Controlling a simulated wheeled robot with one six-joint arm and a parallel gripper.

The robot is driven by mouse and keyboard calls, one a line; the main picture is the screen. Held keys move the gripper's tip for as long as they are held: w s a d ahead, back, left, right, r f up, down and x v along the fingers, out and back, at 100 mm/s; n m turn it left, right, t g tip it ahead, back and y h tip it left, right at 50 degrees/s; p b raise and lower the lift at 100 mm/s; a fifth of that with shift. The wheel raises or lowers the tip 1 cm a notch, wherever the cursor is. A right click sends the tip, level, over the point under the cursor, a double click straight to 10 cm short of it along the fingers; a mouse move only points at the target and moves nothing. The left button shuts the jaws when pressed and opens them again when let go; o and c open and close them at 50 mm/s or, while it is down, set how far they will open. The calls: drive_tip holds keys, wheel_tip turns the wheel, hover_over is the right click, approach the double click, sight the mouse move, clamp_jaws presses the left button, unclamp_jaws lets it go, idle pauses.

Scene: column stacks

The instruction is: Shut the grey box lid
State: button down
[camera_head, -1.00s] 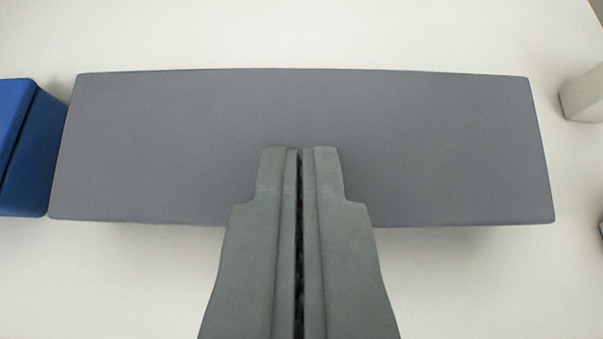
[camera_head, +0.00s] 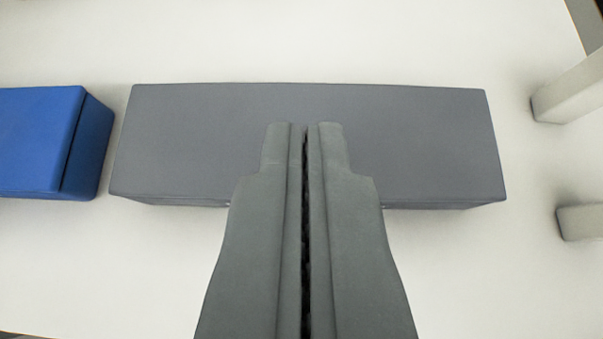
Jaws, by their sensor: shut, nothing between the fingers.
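The grey box (camera_head: 450,202) lies across the middle of the view, its long side running left to right. Its grey lid (camera_head: 200,140) looks flat and level over the top, and a narrow strip of the box's near side shows below the lid's edge. No open gap shows, though the middle of the near edge is hidden behind my gripper. My gripper (camera_head: 305,126) is shut and empty, with its fingertips over the middle of the lid in the picture. I cannot tell how far above the lid they are.
A blue box (camera_head: 35,140) with a dark seam stands close to the left of the grey box, with a small gap between. Two pale blocks (camera_head: 570,95) (camera_head: 582,222) stand at the right. The white table is clear behind and in front of the grey box.

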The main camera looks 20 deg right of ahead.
drive_tip(key=s+a+f, duration=0.3)
drive_tip(key=s+f, duration=0.1)
drive_tip(key=s, duration=0.4)
drive_tip(key=s+a+r+n+t+y, duration=0.2)
drive_tip(key=s+a+r+t, duration=0.1)
drive_tip(key=s+a+r, duration=0.2)
drive_tip(key=s+a+r+n+t+y, duration=0.2)
drive_tip(key=s+a+r+t, duration=0.2)
drive_tip(key=r, duration=0.5)
drive_tip(key=shift+s+a+r, duration=0.4)
drive_tip(key=shift+s+a, duration=0.05)
drive_tip(key=shift+s, duration=0.75)
